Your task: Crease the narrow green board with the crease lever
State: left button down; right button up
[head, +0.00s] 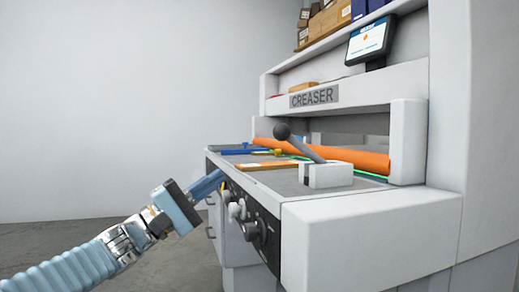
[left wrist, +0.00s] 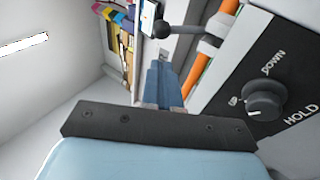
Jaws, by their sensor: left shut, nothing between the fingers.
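The crease lever (head: 307,149) is a grey rod with a dark ball knob, slanting up to the left from a white block on the creaser bench. The ball and rod also show in the left wrist view (left wrist: 187,33). A thin bright green edge (head: 371,176) shows along the orange bar; it may be the narrow green board, mostly hidden. My left gripper (head: 220,176) has blue fingers, shut and empty, at the bench's front left edge, apart from the lever. Its fingers point forward in the left wrist view (left wrist: 163,82). My right gripper is out of view.
The orange bar (head: 345,157) lies across the bench behind the lever. The front panel carries a dark dial (left wrist: 264,98) near the words DOWN and HOLD. Blue and orange flat pieces lie on the bench's left part. A screen (head: 370,40) stands above. Floor at left is clear.

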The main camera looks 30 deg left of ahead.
pick_arm(q)
jog(key=p+x, duration=0.2)
jog(key=x, duration=1.2)
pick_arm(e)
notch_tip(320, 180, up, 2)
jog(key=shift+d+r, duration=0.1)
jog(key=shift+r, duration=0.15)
pick_arm(q)
jog(key=shift+p, duration=0.3)
